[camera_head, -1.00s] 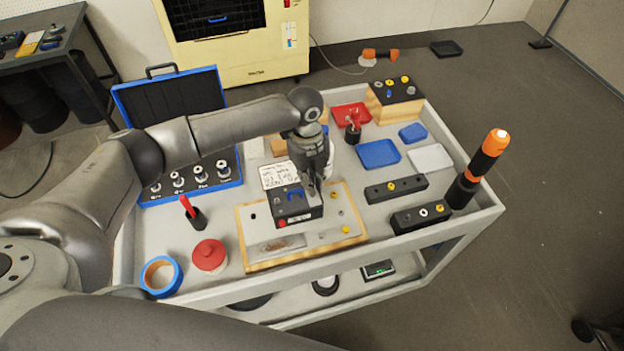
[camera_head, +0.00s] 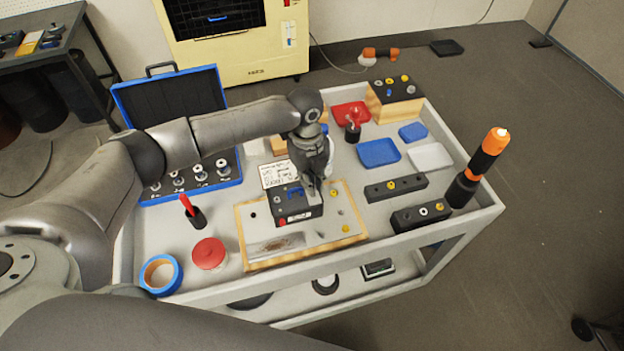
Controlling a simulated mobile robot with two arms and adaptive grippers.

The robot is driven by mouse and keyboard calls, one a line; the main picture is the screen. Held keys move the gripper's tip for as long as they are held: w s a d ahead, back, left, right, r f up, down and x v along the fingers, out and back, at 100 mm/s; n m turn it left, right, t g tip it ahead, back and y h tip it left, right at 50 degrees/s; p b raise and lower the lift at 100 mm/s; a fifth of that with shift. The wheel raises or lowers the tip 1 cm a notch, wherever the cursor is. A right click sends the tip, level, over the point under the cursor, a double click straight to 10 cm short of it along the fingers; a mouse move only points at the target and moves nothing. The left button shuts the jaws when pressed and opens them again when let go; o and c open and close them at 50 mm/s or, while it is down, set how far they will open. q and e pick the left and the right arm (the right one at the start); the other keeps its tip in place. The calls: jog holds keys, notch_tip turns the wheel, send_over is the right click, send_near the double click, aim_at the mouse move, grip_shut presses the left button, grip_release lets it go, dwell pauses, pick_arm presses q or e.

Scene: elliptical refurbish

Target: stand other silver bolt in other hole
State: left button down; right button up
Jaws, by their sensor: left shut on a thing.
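My left gripper (camera_head: 315,193) points down at the right part of a black block (camera_head: 296,212) with a blue piece on top. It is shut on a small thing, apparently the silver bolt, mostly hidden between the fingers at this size. I cannot tell whether the bolt touches the block. Another small silver piece (camera_head: 278,199) shows in the block's top at the left. The block sits on a wood-edged board (camera_head: 340,241). The hole under the fingers is hidden. My right gripper is not in view.
Two black bars (camera_head: 375,193) (camera_head: 405,222) with small fittings lie right of the board. An orange-and-black tool (camera_head: 482,165) stands at the cart's right corner. A red-handled tool (camera_head: 194,212), a red lid (camera_head: 208,253) and blue tape (camera_head: 161,260) are at the left.

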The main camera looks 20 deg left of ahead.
pick_arm(q)
jog(key=shift+f, duration=0.35)
dwell(0.3)
jog(key=c, duration=1.4)
grip_release()
jog(key=shift+c, duration=0.2)
notch_tip(320, 180, up, 12)
jog(key=w+a, duration=0.1)
jog(key=shift+f, duration=0.15)
